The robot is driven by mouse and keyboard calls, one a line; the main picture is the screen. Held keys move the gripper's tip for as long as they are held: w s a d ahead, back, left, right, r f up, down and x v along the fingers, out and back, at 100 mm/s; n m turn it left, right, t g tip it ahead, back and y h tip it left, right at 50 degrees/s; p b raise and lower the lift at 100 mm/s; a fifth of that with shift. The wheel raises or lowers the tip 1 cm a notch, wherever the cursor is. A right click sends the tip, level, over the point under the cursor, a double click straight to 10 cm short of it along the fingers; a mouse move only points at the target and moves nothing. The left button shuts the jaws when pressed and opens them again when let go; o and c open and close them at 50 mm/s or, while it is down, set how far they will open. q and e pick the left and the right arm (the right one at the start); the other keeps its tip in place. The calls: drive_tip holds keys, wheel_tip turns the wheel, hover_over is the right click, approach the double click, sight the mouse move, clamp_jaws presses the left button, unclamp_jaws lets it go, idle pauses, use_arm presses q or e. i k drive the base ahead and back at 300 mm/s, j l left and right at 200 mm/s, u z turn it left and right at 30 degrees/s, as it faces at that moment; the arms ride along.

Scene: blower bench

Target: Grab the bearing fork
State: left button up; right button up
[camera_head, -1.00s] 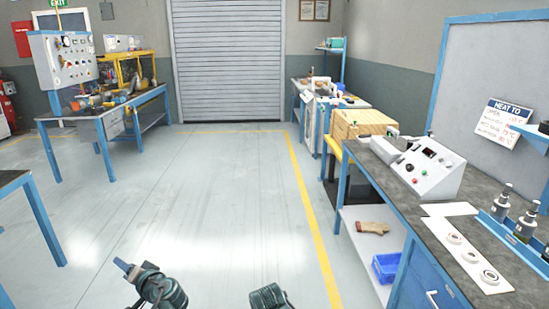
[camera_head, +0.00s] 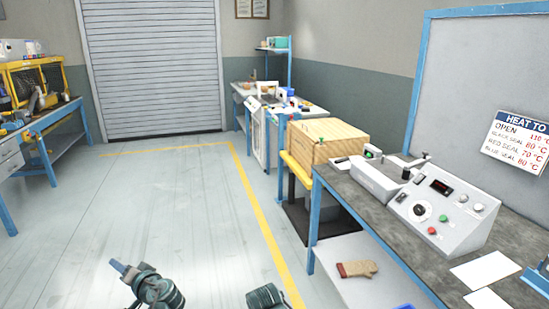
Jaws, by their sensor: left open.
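I cannot make out a bearing fork with certainty in the head view. A small light tool-like item with a green part (camera_head: 372,153) lies at the far end of the right workbench (camera_head: 385,232), beside the wooden box; it is too small to identify. My left gripper (camera_head: 119,266) is at the bottom left, over the floor, open, with nothing seen in it. It is far from the benches. Part of my right arm shows at the bottom middle, but its fingers are not visible.
A grey control unit (camera_head: 447,215) and white sheets (camera_head: 484,270) are on the right bench. A wooden box (camera_head: 326,140) stands beyond. A left bench (camera_head: 40,125) holds equipment. The floor (camera_head: 150,205) between is clear.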

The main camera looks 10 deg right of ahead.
sight(341, 160)
drive_tip(key=i+j+z, duration=0.2)
drive_tip(key=i+z, duration=0.3)
drive_tip(key=i+j+z, duration=0.25)
drive_tip(key=z, duration=0.2)
drive_tip(key=i+j+z, duration=0.25)
drive_tip(key=j+z, duration=0.25)
drive_tip(key=i+j+z, duration=0.2)
drive_tip(key=j+z, duration=0.3)
drive_tip(key=i+j+z, duration=0.1)
drive_tip(key=j+z, duration=0.3)
drive_tip(key=j, duration=0.3)
drive_tip(key=j+z, duration=0.4)
drive_tip(key=j, duration=0.3)
drive_tip(key=k+j+z, duration=0.15)
drive_tip(key=j+z, duration=0.2)
drive_tip(key=j, duration=0.35)
